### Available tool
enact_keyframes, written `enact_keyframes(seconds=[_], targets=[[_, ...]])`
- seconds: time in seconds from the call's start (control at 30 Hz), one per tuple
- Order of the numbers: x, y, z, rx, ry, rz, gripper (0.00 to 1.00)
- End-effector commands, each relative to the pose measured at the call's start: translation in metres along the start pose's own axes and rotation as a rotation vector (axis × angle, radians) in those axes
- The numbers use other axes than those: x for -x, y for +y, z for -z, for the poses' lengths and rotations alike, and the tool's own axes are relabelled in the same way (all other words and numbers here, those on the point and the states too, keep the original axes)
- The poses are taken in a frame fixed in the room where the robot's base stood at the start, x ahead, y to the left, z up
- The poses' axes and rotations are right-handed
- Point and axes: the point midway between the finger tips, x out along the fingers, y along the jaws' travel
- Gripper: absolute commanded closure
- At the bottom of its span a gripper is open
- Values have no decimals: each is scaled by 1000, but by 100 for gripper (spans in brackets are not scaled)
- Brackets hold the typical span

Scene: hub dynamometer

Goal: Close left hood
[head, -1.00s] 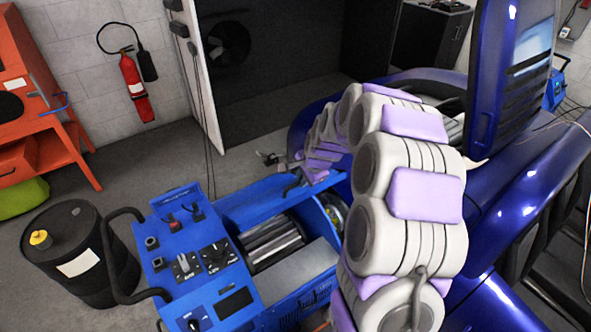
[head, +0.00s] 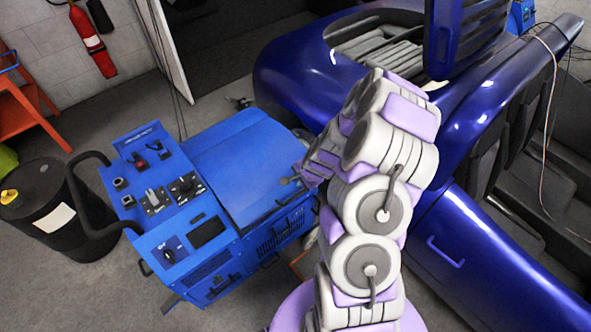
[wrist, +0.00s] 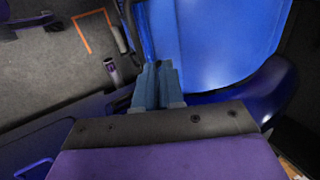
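The blue dynamometer's hood (head: 235,160) lies flat over the roller opening in the head view, and no rollers show. A bright blue panel (wrist: 210,40), which looks like this hood, fills the upper middle of the wrist view. My gripper (wrist: 158,72) has its two blue-grey fingers together, with nothing visible between them, beside the panel's lower left edge. In the head view my gripper (head: 288,181) is small, at the hood's right edge. I cannot tell whether it touches the hood.
The control panel (head: 160,185) with knobs and a curved black handle is left of the hood. A black barrel (head: 85,225) stands farther left. The dark blue car (head: 300,75) is close on the right. A fire extinguisher (head: 92,42) hangs behind.

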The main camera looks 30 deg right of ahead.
Motion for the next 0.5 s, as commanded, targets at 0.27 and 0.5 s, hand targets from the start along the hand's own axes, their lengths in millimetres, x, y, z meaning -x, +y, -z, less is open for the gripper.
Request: enact_keyframes(seconds=[0.27, 0.5], targets=[[0, -4, -8, 6, 4, -4, 65], [-1, -3, -4, 4, 1, -3, 60]])
